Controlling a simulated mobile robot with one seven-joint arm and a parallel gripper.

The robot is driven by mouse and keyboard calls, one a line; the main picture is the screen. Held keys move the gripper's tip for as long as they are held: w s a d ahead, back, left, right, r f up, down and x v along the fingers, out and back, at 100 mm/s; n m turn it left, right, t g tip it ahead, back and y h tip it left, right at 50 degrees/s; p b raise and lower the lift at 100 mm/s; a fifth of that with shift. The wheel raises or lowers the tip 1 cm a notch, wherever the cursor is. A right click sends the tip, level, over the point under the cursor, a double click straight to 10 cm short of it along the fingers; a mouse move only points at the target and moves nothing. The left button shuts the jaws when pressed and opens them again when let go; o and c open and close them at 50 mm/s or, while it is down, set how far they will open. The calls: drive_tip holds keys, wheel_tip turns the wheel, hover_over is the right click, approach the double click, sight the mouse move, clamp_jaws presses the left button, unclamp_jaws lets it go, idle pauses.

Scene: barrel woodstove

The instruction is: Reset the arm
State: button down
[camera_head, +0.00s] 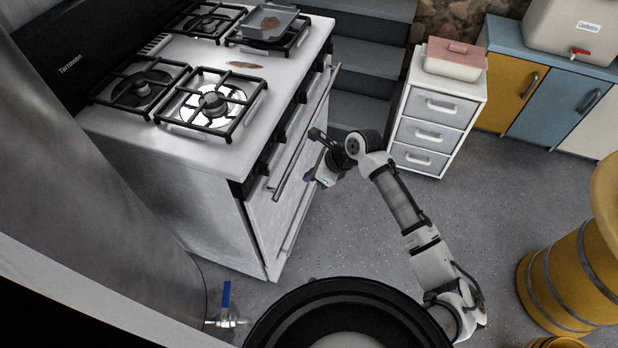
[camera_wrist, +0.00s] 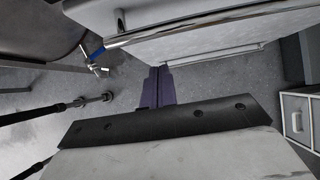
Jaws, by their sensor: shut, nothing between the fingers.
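My gripper (camera_wrist: 158,88) shows in the wrist view as two dark purple fingers side by side, shut with nothing between them. In the head view my gripper (camera_head: 310,178) is at the end of my bent arm, close to the front of the white stove (camera_head: 232,140) and just right of its oven handle (camera_head: 306,132). From this angle I cannot tell whether it touches the stove. The oven handle also shows in the wrist view (camera_wrist: 200,22) as a bright bar above the fingers.
A white drawer unit (camera_head: 432,130) stands behind my arm, with a pink-lidded box (camera_head: 455,62) on top. A yellow barrel (camera_head: 570,275) is at the right. A blue-handled tap (camera_head: 227,300) juts out at lower left. Grey floor is open between the stove, drawers and barrel.

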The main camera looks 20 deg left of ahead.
drive_tip(key=a+r, duration=0.3)
drive_tip(key=r, duration=0.3)
drive_tip(key=shift+a+r, duration=0.3)
drive_tip(key=shift+a, duration=0.05)
